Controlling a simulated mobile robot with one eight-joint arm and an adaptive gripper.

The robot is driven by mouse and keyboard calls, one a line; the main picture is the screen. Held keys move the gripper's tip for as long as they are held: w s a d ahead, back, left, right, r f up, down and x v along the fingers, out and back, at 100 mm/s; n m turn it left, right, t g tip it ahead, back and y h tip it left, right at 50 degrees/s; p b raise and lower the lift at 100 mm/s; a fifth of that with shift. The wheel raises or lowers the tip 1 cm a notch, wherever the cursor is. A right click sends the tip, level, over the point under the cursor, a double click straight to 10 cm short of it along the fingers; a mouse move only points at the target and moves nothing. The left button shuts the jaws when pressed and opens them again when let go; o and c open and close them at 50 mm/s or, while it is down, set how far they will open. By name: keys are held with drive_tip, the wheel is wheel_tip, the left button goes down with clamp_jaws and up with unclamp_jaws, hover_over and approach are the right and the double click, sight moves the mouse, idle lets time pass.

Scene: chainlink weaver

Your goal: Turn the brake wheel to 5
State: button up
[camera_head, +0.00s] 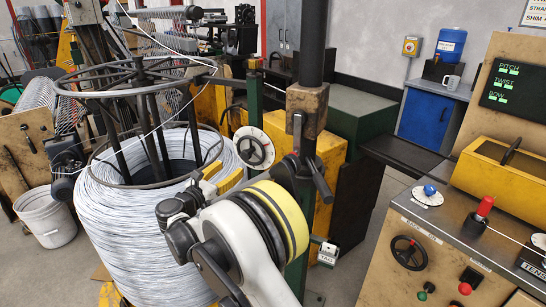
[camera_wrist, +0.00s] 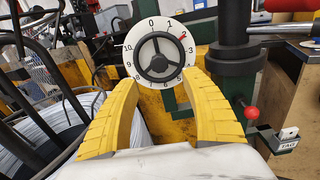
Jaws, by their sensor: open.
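The brake wheel (camera_wrist: 158,56) is a dark three-spoked handwheel in front of a white round numbered dial. In the wrist view it is at top centre, with 0 near the top and a red mark close to the 2. In the head view the wheel (camera_head: 254,148) is beside the wire coil, behind my arm. My gripper (camera_wrist: 158,84) is open and empty. Its two yellow fingers spread to either side of the wheel's lower part in the picture. I cannot tell the remaining distance, and no contact shows.
A big coil of pale wire (camera_head: 135,235) with a black frame stands left of the wheel. A dark post (camera_wrist: 234,45) stands close to its right, with a red knob (camera_wrist: 251,112) and a tag box (camera_wrist: 280,138) below. A control console (camera_head: 450,235) stands at right.

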sight(245, 157)
drive_tip(key=b+x, duration=0.1)
drive_tip(key=x, duration=0.3)
drive_tip(key=b+x, duration=0.2)
drive_tip(key=x, duration=0.3)
drive_tip(key=shift+w+d+f, duration=0.1)
drive_tip(key=shift+w+f, duration=0.15)
drive_tip(key=shift+w, duration=0.05)
drive_tip(key=shift+w+d+r, duration=0.1)
drive_tip(key=shift+w+d, duration=0.15)
drive_tip(key=shift+w, duration=0.3)
drive_tip(key=c, duration=1.2)
